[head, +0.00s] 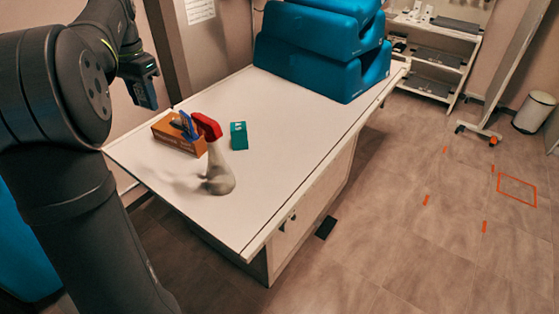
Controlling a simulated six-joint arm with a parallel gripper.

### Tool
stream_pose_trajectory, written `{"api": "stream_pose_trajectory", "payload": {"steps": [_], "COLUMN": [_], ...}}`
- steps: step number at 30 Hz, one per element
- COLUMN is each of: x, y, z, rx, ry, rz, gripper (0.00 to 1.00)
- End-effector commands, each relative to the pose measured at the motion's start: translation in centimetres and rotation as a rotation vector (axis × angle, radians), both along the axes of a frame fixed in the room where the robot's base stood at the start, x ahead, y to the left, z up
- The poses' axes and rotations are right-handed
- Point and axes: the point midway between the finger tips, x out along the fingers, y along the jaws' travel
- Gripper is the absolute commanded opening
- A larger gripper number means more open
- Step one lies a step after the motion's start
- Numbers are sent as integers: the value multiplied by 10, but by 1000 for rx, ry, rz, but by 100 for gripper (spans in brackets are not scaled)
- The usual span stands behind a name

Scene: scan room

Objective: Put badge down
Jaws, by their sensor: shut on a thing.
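My gripper (139,78) is at the upper left, above the far left edge of the white table (290,110). It points downward and is shut on a flat dark blue thing, which I take to be the badge (146,96). The badge hangs below the jaws, apart from the tabletop. The fingertips are small and dark, so their detail is hard to see.
On the table stand an orange box (167,136) with pens or tools in it, a spray bottle (219,178) with a red head, and a small teal box (239,136). Blue foam blocks (300,75) fill the back. The table's right and front are clear.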

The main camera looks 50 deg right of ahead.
Motion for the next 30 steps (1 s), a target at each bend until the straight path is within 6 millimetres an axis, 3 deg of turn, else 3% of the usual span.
{"api": "stream_pose_trajectory", "payload": {"steps": [2,11,14,17,24,30], "x": [0,-38,-59,-87,-176,-244], "y": [0,-59,-87,-119,-195,-236], "z": [16,13,13,13,13,13], "rx": [-2,1,1,0,1,0], "ry": [-2,1,1,1,1,1], "rz": [0,-35,-52,-71,-121,-152], "gripper": [20,20,20,20,20,20]}}
